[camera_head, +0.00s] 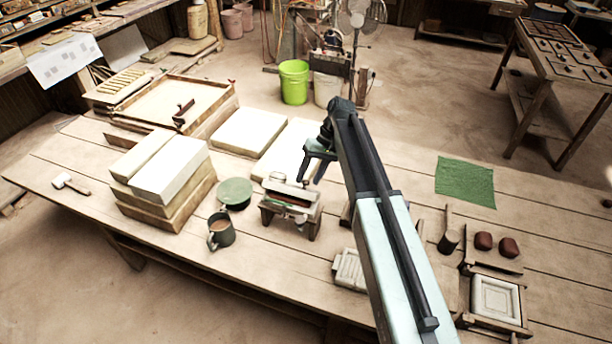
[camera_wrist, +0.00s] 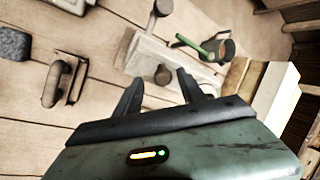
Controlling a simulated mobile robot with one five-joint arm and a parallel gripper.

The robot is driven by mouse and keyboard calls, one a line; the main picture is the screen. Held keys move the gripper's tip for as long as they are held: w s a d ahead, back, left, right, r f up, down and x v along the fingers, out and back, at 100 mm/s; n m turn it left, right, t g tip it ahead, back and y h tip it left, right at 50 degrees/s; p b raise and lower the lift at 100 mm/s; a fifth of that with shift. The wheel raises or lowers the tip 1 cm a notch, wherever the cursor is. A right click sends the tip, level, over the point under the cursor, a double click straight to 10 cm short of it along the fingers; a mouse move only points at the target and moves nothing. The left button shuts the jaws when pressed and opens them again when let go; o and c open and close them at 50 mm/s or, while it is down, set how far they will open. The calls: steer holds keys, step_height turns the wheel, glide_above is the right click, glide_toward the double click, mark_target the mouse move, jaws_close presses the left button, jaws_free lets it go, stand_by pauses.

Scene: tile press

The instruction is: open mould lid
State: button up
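A small box-like mould on short legs (camera_head: 292,209) stands on the worktable, with a pale lid (camera_head: 297,191) on top and a rounded knob or handle at its far side. The lid looks closed, though its far edge is hard to make out. In the wrist view a pale slab-topped block (camera_wrist: 150,58) with a round knob (camera_wrist: 161,8), seemingly this mould, lies just beyond my fingertips. My gripper (camera_head: 318,167) is open and empty, above and slightly right of the mould. Its two spread fingers (camera_wrist: 161,76) show in the wrist view, apparently apart from the block.
A dark mug (camera_head: 221,232) and a green dish (camera_head: 235,192) stand left of the mould. Stacked pale slabs (camera_head: 170,168) rise further left. A ridged pale block (camera_head: 350,269) lies in front, near my arm. A framed tile (camera_head: 495,298) and green cloth (camera_head: 465,181) are to the right.

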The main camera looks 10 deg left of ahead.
steer(key=shift+s+a, duration=0.15)
steer(key=shift+a, duration=0.05)
steer(key=shift+r, duration=0.1)
steer(key=shift+d+r+p, duration=0.1)
steer(key=shift+r+p, duration=0.15)
steer(key=shift+p, duration=0.1)
steer(key=p+v, duration=0.6)
steer(key=v, duration=0.1)
